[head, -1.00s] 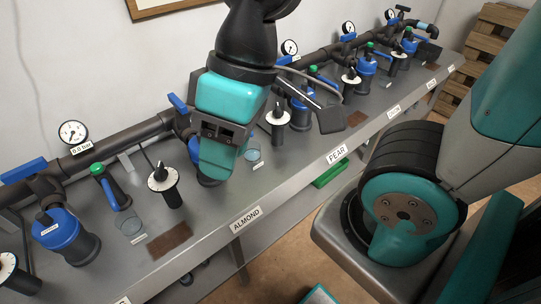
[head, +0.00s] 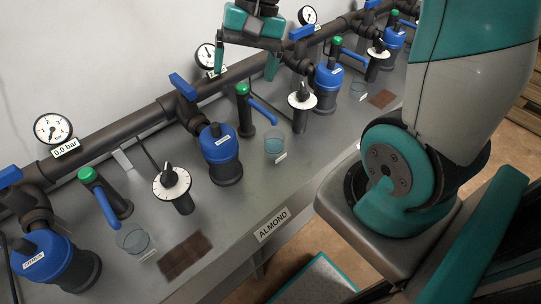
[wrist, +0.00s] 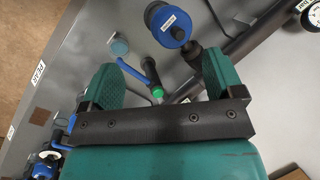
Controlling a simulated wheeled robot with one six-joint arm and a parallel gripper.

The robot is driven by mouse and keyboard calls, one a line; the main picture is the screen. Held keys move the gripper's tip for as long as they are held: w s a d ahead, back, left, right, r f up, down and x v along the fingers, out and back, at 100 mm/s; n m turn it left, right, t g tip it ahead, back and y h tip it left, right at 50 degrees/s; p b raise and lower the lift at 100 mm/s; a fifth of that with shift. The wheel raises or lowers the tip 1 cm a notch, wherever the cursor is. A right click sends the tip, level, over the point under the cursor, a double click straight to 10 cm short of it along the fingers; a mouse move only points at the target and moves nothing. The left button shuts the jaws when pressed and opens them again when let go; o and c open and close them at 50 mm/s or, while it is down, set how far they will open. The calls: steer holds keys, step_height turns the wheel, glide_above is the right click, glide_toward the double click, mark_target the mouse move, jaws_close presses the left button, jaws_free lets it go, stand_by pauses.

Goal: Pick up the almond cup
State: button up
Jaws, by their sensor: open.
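The almond cup (head: 273,145) is a small clear bluish cup. It stands upright on the grey bench, above the ALMOND label (head: 271,223) on the front edge. A small tag in front of it is unreadable. The cup also shows in the wrist view (wrist: 119,44), beyond the left finger and apart from it. My gripper (head: 245,60) is open and empty, raised above the bench towards the wall pipe. In the wrist view, my gripper (wrist: 162,75) has its fingers wide apart, with a green-capped valve (wrist: 157,92) seen below between them.
A blue-topped filter (head: 220,150) stands left of the cup, a dial post (head: 300,98) to its right, and a green-capped valve (head: 244,92) behind it. Another clear cup (head: 132,238) and a brown mat (head: 187,255) are at the left. Bare bench lies in front of the cup.

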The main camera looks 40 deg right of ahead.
steer(key=w+d+f+m+b, duration=0.3)
steer(key=d+f+m, duration=0.4)
steer(key=d+f, duration=0.35)
steer(key=m, duration=0.5)
glide_above(277, 138)
steer(key=s, duration=0.1)
steer(key=shift+y, duration=0.4)
steer(key=f, duration=1.4)
steer(key=shift+s+d+f, duration=0.1)
steer(key=shift+d, duration=0.3)
steer(key=shift+d+x, duration=0.15)
steer(key=shift+x, duration=1.3)
steer(key=shift+d+x, duration=0.1)
steer(key=shift+x, duration=1.3)
steer(key=shift+f, duration=0.15)
steer(key=c, duration=1)
